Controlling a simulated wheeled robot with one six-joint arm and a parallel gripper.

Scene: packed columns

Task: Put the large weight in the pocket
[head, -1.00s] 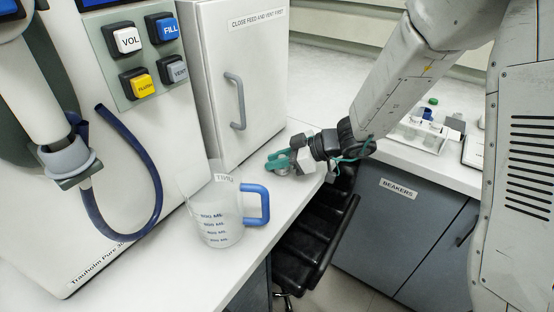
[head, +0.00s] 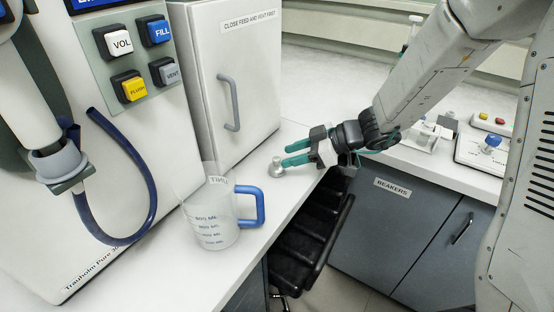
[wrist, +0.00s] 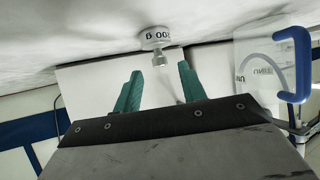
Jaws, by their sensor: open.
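The large weight (head: 277,168) is a small metal piece with a knob, upright on the white counter beyond the beaker. In the wrist view it appears upside down (wrist: 155,40), with a marking that seems to read 500 g. My gripper (head: 285,154) has teal fingers and is open and empty, pointing left just beside and slightly above the weight. In the wrist view the weight's knob lies just beyond the gap between the fingertips (wrist: 159,69). I cannot make out the pocket for certain in either view.
A clear beaker with a blue handle (head: 252,207) stands on the counter nearer me. A white cabinet (head: 230,80) and a machine with a blue hose (head: 152,190) stand to the left.

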